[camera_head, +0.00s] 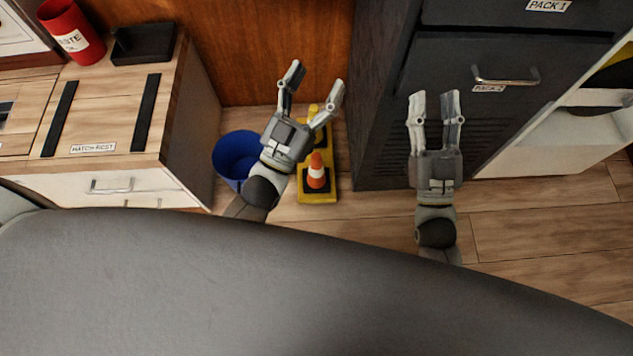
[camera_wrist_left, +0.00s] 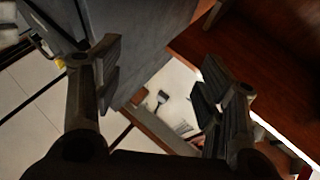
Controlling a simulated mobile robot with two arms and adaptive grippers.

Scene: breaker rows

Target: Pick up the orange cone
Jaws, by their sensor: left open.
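The orange cone (camera_head: 316,174), with a white band, stands on a yellow base (camera_head: 318,197) on the floor, between the blue bin and the dark cabinet. My left gripper (camera_head: 315,79) is open and empty. In the head view its fingers reach past the cone toward the wooden panel, and its hand covers part of the yellow base. It also shows open in the left wrist view (camera_wrist_left: 160,78), where I cannot make out the cone. My right gripper (camera_head: 434,97) is open and empty, in front of the dark cabinet.
A blue bin (camera_head: 236,155) stands left of the cone, partly behind my left arm. The dark drawer cabinet (camera_head: 385,120) is on the right. A wooden bench (camera_head: 110,125) at left holds a red bin (camera_head: 70,30) and a black tray (camera_head: 143,43). Floor at lower right is clear.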

